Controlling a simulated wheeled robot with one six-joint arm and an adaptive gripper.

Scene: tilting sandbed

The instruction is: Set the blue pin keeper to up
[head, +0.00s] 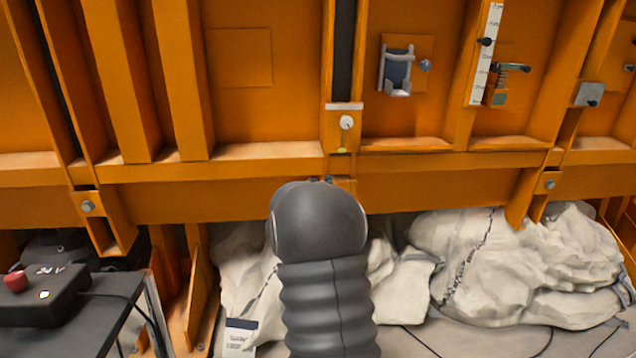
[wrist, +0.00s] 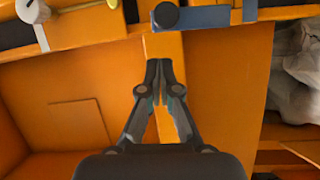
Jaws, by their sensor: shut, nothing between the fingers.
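A blue bar (wrist: 208,17) with a round dark knob (wrist: 166,15) on it, which looks like the blue pin keeper, lies across the top of the wrist view on an orange beam. My gripper (wrist: 160,66) is shut and empty. In the picture its fingertips are just below the knob and bar; I cannot tell the gap in depth. In the head view my own dark arm hides the gripper and most of this spot. Only a small dark-blue bit (head: 328,179) shows over the arm's top, and I cannot tell its setting there.
A white round knob (head: 347,122) with a yellow-green piece sits above on the orange frame; it also shows in the wrist view (wrist: 32,10). A latch (head: 397,70) and a white scale (head: 487,55) are upper right. Pale sacks (head: 520,265) lie below. A control box (head: 45,295) is lower left.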

